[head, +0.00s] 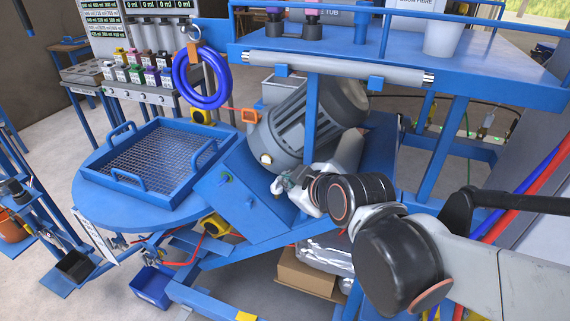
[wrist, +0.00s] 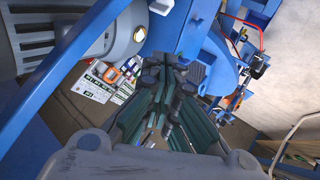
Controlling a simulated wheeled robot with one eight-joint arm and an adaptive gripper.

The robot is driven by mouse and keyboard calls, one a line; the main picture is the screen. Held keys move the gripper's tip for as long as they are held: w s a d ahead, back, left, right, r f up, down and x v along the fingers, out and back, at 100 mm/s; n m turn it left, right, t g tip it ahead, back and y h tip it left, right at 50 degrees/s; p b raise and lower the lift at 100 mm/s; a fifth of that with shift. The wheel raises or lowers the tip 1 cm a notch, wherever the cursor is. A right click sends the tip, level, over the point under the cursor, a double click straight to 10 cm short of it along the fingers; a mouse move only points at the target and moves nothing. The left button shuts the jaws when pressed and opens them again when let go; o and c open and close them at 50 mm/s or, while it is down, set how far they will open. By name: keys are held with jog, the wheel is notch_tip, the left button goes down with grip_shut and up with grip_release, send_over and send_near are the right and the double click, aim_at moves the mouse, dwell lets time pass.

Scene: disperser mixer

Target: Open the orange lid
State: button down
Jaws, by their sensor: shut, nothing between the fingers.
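No part is clearly an orange lid. A small orange square frame (head: 250,116) shows at the left end of the grey motor (head: 310,122), and an orange piece (wrist: 112,72) shows in the wrist view; I cannot tell whether they are the same part or the lid. My gripper (head: 280,186) is in front of the motor's lower side, above the sloping blue panel (head: 240,205). In the wrist view my gripper (wrist: 172,68) has its dark fingers together, with nothing held. It is apart from the orange frame, which lies up and left of it in the head view.
A round blue table (head: 105,205) with a blue mesh tray (head: 150,158) stands left. A blue overhead shelf (head: 400,72) and a grey roller (head: 330,68) are above the motor. A coiled blue hose (head: 201,100) hangs behind.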

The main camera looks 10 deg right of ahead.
dwell(0.3)
jog(key=w+a+n+t, duration=0.3)
jog(key=w+n+t, duration=0.1)
jog(key=w+n, duration=0.2)
jog(key=w+a+n+t+y+b, duration=0.1)
jog(key=w+a+n+t, duration=0.3)
jog(key=w+n, duration=0.2)
jog(key=shift+w+a+n+y, duration=0.2)
jog(key=shift+w+n+y, duration=0.15)
jog(key=shift+w, duration=0.25)
jog(key=shift+r, duration=0.1)
jog(key=d+x, duration=0.2)
jog(key=x, duration=1)
jog(key=shift+w+d+r+b, duration=0.3)
jog(key=shift+w+d+b, duration=0.1)
jog(key=shift+w, duration=0.2)
